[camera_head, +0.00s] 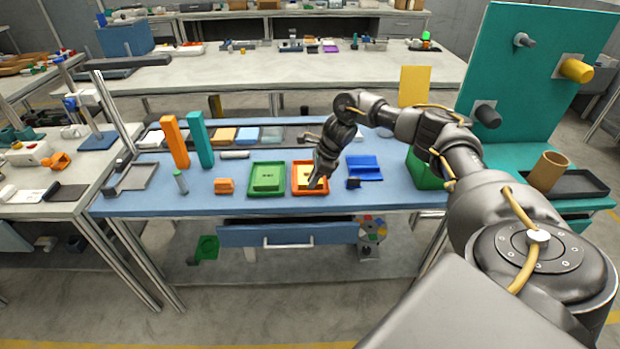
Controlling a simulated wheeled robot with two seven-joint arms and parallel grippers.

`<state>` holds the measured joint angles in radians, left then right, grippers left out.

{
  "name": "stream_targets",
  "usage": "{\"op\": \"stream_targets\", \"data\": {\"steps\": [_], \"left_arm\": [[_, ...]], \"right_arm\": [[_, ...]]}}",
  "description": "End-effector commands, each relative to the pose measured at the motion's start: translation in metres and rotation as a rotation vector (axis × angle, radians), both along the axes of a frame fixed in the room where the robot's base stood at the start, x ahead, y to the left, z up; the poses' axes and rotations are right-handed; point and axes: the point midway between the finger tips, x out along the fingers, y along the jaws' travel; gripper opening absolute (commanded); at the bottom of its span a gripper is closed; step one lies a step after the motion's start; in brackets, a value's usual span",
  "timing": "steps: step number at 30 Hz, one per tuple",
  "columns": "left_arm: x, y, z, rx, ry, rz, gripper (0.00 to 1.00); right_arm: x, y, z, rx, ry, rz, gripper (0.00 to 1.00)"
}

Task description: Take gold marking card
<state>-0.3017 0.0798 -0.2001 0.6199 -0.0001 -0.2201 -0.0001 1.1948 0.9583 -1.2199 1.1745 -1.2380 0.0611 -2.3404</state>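A small yellow card (303,173) with a dark mark lies in an orange tray (297,189) on the blue table top, and it looks like the gold marking card. My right gripper (317,182) points down over the right part of this tray and hides part of the card. Its fingers are small and dark here, so I cannot tell whether they are open, shut or touching the card. My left gripper is out of view.
A green tray (266,179) stands just left of the orange one. An orange block (224,186), a blue item (364,168) and upright orange (175,142) and teal (200,139) posts stand nearby. A larger yellow panel (414,87) stands at the back right.

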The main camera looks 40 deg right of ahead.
Motion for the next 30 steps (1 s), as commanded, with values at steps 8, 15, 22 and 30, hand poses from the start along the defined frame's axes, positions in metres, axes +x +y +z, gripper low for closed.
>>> {"op": "stream_targets", "data": {"steps": [8, 15, 22, 30], "left_arm": [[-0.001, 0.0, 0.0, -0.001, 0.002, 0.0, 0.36], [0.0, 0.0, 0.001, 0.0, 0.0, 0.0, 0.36], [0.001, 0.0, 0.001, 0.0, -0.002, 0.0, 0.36], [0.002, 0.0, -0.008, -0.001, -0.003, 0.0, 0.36]], "right_arm": [[0.001, 0.001, -0.005, 0.0, 0.0, -0.001, 0.16], [0.001, 0.001, -0.004, 0.0, 0.0, -0.001, 0.0], [0.001, 0.001, -0.004, 0.0, -0.001, -0.001, 0.0], [0.002, 0.001, 0.01, 0.0, -0.004, 0.0, 0.0]]}}
